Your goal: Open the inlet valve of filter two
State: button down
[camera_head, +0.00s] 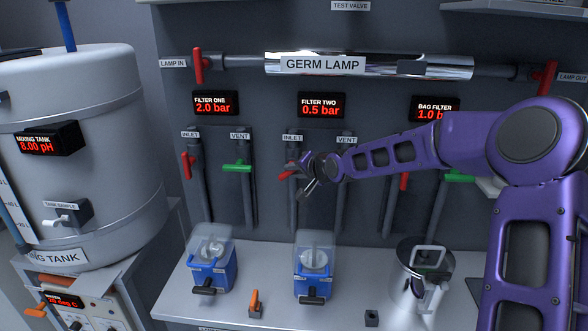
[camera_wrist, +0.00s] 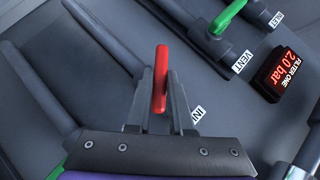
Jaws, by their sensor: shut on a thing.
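The filter two display (camera_head: 321,105) reads 0.5 bar. Below it are the INLET label (camera_head: 292,138) and the VENT label (camera_head: 346,140). The red inlet handle of filter two (camera_head: 286,176) shows only in part, behind my gripper (camera_head: 303,174). In the wrist view the red handle (camera_wrist: 160,78) stands between the two fingers of my gripper (camera_wrist: 160,100), which are shut on it. A grey pipe runs diagonally behind it, with the INLET label (camera_wrist: 197,116) partly covered. The handle's exact angle to its pipe is hard to tell.
Filter one has a red inlet handle (camera_head: 188,165), a green vent handle (camera_head: 237,168) and a 2.0 bar display (camera_head: 215,103). The blue filter two hopper (camera_head: 314,270) stands on the bench below. My arm covers part of the bag filter area. The mixing tank (camera_head: 85,180) is left.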

jog(key=shift+a+r+n+g+h+b, duration=0.1)
jog(key=shift+a+n+g+h+b, duration=0.1)
jog(key=shift+n+h+b, duration=0.8)
jog(key=shift+a+n+g+h+b, duration=0.2)
jog(key=shift+n+h+b, duration=0.2)
jog(key=shift+h+b, duration=1.1)
jog(key=shift+a+r+n+g+h+b, duration=0.1)
jog(key=shift+n+g+h+b, duration=0.1)
jog(key=shift+n+h+b, duration=0.8)
jog(key=shift+m+h+b, duration=0.3)
jog(key=shift+b, duration=0.15)
jog(key=c, duration=0.8)
grip_release()
jog(key=v, duration=1.7)
jog(key=shift+p, duration=0.35)
jog(key=shift+s+r, duration=0.1)
